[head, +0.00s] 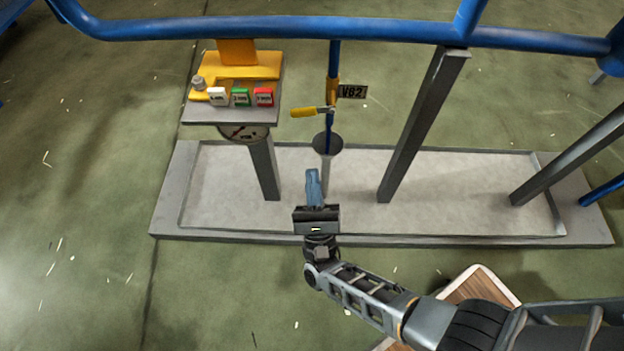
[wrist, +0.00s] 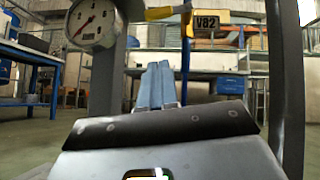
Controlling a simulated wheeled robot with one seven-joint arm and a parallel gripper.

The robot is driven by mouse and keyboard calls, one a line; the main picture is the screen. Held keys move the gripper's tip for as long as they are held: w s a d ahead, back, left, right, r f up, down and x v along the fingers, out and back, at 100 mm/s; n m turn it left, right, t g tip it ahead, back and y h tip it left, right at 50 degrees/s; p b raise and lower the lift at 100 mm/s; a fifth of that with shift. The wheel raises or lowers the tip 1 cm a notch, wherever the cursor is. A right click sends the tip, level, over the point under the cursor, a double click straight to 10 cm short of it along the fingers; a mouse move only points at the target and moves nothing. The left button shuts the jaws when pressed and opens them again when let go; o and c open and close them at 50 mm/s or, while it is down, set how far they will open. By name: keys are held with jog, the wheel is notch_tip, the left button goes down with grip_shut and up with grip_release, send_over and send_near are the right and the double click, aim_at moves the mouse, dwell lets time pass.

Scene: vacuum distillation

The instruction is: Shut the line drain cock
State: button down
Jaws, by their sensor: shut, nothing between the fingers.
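The line drain cock is a yellow lever handle (head: 308,112) on a thin blue vertical pipe, beside a tag reading V82 (head: 352,91). The lever points left, roughly across the pipe. In the wrist view the yellow lever (wrist: 160,13) shows at the top edge, with the V82 tag (wrist: 207,21) to its right. My gripper (head: 313,178) has its blue fingers together and empty, below the lever in the head view and apart from it. In the wrist view the fingers (wrist: 155,80) point forward, below the lever.
A gauge (wrist: 95,22) hangs left of the lever, under a panel (head: 230,112) with white, green and red blocks. Grey posts (head: 425,125) rise from the shallow tray (head: 460,240). A large blue pipe (head: 270,28) crosses above. A round funnel (head: 328,143) sits below the lever.

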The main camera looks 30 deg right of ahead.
aim_at(312, 111)
jog(key=w+d+r+p, duration=0.1)
jog(key=w+r+p, duration=0.1)
jog(key=w+r, duration=0.3)
jog(key=shift+d+r, duration=0.25)
jog(key=shift+r, duration=1.7)
